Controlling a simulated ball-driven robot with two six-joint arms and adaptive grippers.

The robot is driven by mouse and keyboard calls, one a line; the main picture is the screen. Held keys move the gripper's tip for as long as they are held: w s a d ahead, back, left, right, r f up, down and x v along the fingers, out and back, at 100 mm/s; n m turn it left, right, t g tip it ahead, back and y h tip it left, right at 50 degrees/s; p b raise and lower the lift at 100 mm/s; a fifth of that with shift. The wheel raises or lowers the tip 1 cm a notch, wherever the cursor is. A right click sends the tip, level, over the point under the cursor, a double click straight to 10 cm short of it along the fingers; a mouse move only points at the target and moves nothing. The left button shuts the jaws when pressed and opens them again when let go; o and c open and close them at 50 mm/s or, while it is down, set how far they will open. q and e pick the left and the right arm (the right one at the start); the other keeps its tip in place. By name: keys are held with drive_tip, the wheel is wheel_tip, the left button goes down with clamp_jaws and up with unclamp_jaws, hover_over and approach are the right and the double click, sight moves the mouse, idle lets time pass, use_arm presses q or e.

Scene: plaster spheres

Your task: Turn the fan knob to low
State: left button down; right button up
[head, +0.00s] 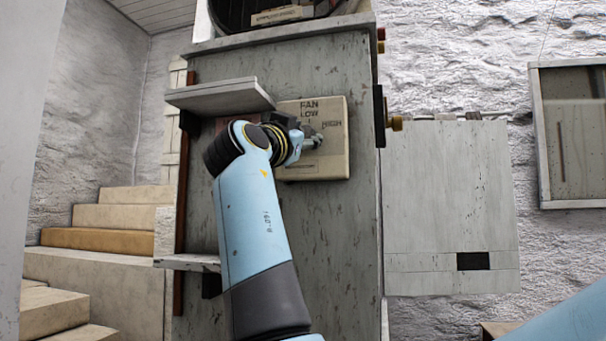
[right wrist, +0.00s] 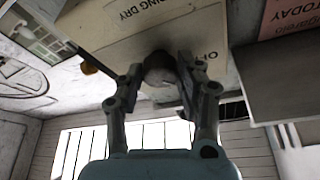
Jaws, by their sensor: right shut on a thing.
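The fan control box (head: 332,165) is a cream box on a grey worn panel, with FAN, LOW and HIGH lettered on its face. My right gripper (head: 311,142) is at the middle of its face and covers most of the knob in the head view. In the right wrist view the dark round fan knob (right wrist: 158,68) sits between the two fingers of my right gripper (right wrist: 160,75), which is shut on it. The knob's pointer cannot be made out, so its setting is unclear. My left gripper is not in view.
A small grey shelf (head: 220,97) juts out just left of the box, close to my right wrist. Brass fittings (head: 396,123) stick out at the panel's right edge. A grey board (head: 450,200) is to the right. Stone steps (head: 115,215) rise at the left.

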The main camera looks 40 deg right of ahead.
use_arm(q)
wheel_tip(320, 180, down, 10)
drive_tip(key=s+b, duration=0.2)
drive_tip(key=b, duration=0.6)
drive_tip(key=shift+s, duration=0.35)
use_arm(e)
drive_tip(key=shift+w+a+r+m+g, duration=0.1)
drive_tip(key=shift+m+g, duration=1.05)
drive_tip(key=shift+m, duration=1.2)
drive_tip(key=shift+w+a+r+m+g, duration=0.1)
drive_tip(key=shift+m+g, duration=1.05)
drive_tip(key=shift+m, duration=1.2)
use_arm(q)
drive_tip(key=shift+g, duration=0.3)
use_arm(e)
drive_tip(key=o, duration=1.2)
drive_tip(key=shift+s, duration=0.1)
drive_tip(key=shift+c, duration=0.2)
wheel_tip(320, 180, up, 10)
